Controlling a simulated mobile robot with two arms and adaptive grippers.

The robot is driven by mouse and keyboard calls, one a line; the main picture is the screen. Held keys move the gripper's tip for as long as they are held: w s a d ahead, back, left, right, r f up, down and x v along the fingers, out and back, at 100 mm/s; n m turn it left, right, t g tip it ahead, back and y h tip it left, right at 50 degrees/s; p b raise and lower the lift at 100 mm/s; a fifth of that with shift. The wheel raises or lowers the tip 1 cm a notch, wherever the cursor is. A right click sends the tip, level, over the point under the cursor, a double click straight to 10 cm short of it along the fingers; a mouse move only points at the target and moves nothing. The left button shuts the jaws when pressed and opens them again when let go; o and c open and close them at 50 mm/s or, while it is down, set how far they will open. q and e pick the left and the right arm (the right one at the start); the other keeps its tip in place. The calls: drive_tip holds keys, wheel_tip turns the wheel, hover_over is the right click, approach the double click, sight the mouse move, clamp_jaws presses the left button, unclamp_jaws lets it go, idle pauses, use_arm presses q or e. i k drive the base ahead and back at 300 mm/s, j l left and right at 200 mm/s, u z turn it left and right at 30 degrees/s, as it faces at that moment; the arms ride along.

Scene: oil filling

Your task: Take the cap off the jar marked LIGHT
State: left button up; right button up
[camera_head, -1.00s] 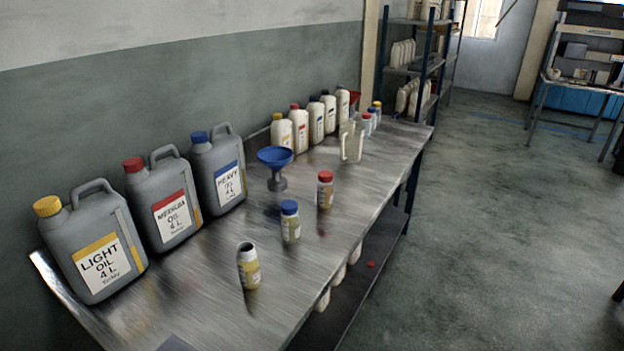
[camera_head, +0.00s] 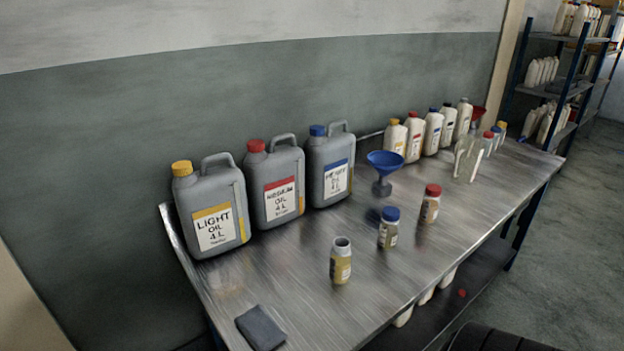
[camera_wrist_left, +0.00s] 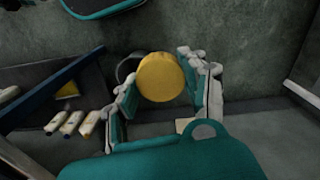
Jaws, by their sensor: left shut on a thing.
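The small jar with a yellowish label (camera_head: 341,262) stands upright and open on the metal bench, with no cap on its dark mouth. Its label is too small to read. A round yellow cap (camera_wrist_left: 160,74) is between the fingers of my left gripper (camera_wrist_left: 163,88) in the left wrist view. The gripper is shut on it, away from the bench top. My left gripper does not show in the head view. My right gripper is in neither view.
Jars with a blue cap (camera_head: 389,228) and a red cap (camera_head: 430,204) stand behind the open jar. Large grey cans, including the LIGHT OIL can (camera_head: 212,215), line the wall. A blue funnel (camera_head: 385,168) and grey cloth (camera_head: 260,327) are on the bench (camera_head: 300,285).

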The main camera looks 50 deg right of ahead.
sight(341, 255)
drive_tip(key=l+u, duration=0.1)
drive_tip(key=u, duration=0.3)
drive_tip(key=k+l+u, duration=0.1)
drive_tip(key=u, duration=0.35)
drive_tip(key=k+u, duration=0.1)
drive_tip(key=u, duration=0.3)
drive_tip(key=k+l+u, duration=0.1)
drive_tip(key=u, duration=0.3)
drive_tip(key=k+u, duration=0.15)
drive_tip(key=u, duration=0.3)
drive_tip(key=k+l+u, duration=0.1)
drive_tip(key=k+u, duration=0.4)
drive_tip(key=k, duration=0.25)
drive_tip(key=k+z, duration=0.15)
drive_tip(key=z, duration=0.35)
drive_tip(key=k+l+z, duration=0.1)
drive_tip(key=z, duration=0.9)
drive_tip(key=k+l+z, duration=0.1)
drive_tip(key=z, duration=0.35)
drive_tip(key=l+z, duration=0.1)
drive_tip(key=z, duration=0.9)
drive_tip(key=l+z, duration=0.15)
drive_tip(key=z, duration=0.3)
